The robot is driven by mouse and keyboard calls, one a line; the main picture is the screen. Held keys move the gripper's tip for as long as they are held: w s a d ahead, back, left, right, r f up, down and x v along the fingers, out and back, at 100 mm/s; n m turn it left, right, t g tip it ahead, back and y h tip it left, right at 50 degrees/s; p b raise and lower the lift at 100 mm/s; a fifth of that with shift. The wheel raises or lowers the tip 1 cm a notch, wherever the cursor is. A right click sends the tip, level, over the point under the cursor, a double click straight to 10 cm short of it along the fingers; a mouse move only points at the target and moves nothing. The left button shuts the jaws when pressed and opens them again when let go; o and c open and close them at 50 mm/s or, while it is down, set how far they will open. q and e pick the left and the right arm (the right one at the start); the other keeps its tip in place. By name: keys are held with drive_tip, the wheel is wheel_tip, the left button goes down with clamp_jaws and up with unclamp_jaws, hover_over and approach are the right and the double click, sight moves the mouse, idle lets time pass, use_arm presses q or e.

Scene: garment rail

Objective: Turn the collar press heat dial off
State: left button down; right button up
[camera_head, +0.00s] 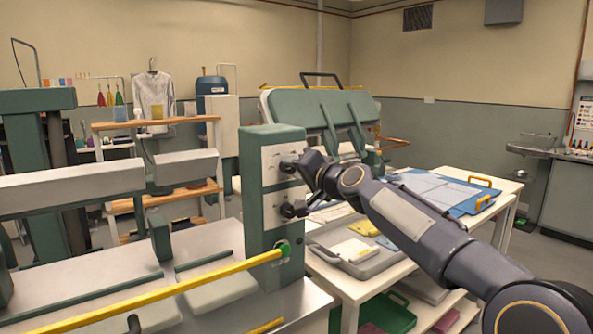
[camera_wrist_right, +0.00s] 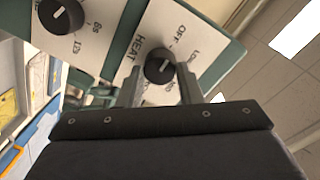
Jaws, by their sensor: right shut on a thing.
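The collar press control post (camera_head: 258,195) is green with a white front panel, left of centre in the head view. The black heat dial (camera_wrist_right: 160,68) shows in the right wrist view on a white plate marked HEAT, OFF and LOW. My right gripper (camera_head: 290,166) reaches the upper part of the panel from the right. In the right wrist view its two fingers (camera_wrist_right: 160,82) are on either side of the heat dial, shut on it. A pale mark shows on the dial, but its exact setting is hard to read. My left gripper is in neither view.
A second black dial (camera_wrist_right: 62,16), with seconds markings, sits beside the heat dial. A yellow bar (camera_head: 200,284) runs across the front left. A table with a grey tray (camera_head: 350,252) stands right of the post, below my right arm.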

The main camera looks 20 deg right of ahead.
drive_tip(key=shift+f, duration=0.1)
drive_tip(key=o, duration=1)
drive_tip(key=b+v, duration=0.2)
drive_tip(key=v, duration=0.5)
drive_tip(key=shift+s+d, duration=0.1)
drive_tip(key=shift+s, duration=0.3)
drive_tip(key=s+f+n+g+p, duration=0.2)
drive_tip(key=s+f, duration=0.6)
drive_tip(key=s, duration=0.4)
drive_tip(key=s+a+f+n+g+h+p, duration=0.1)
drive_tip(key=s+f+n+g+p, duration=0.1)
drive_tip(key=s+f+g+p, duration=0.3)
drive_tip(key=s+a+f+n+g+p, duration=0.1)
drive_tip(key=s+f+g+p, duration=0.2)
drive_tip(key=s+f, duration=0.7)
drive_tip(key=shift+s+f+n+g+h, duration=0.1)
drive_tip(key=shift+s+f+n+g, duration=0.05)
drive_tip(key=shift+s, duration=1.55)
drive_tip(key=shift+s+f+n+g+h, duration=0.1)
drive_tip(key=shift+s+f+g, duration=0.1)
drive_tip(key=shift+s, duration=1.5)
drive_tip(key=shift+s+f+n+g+h, duration=0.1)
drive_tip(key=shift+s+n+g, duration=0.05)
drive_tip(key=shift+s, duration=1.6)
